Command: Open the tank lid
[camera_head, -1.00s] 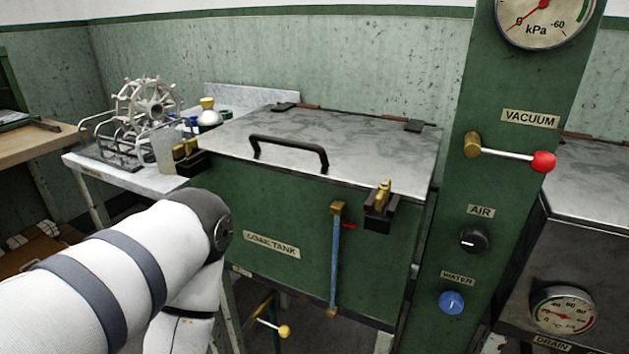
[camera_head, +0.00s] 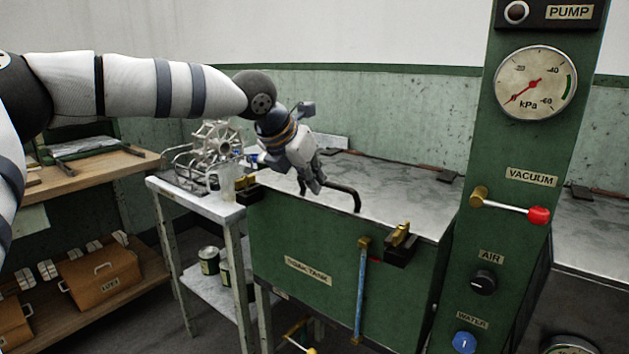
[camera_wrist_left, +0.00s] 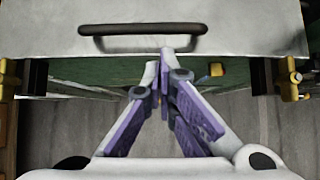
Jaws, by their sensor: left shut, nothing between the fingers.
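The green tank (camera_head: 300,235) has a grey metal lid (camera_head: 410,190) lying flat and closed on top. A black bar handle (camera_head: 352,192) stands on the lid near its front edge. My left gripper (camera_head: 315,188) is shut and empty, by the handle and partly covering it. In the left wrist view the handle (camera_wrist_left: 143,29) lies just beyond the closed fingertips (camera_wrist_left: 165,58); I cannot tell whether they touch it. Brass clamps stand at the tank's front right (camera_head: 402,236) and front left (camera_head: 247,182). My right gripper is not in view.
A green control column (camera_head: 500,170) with a gauge (camera_head: 535,82) and a red-tipped vacuum lever (camera_head: 538,215) rises right of the tank. A side table (camera_head: 165,187) with a spoked reel (camera_head: 217,143) stands left. A blue sight tube (camera_head: 360,290) runs down the tank front.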

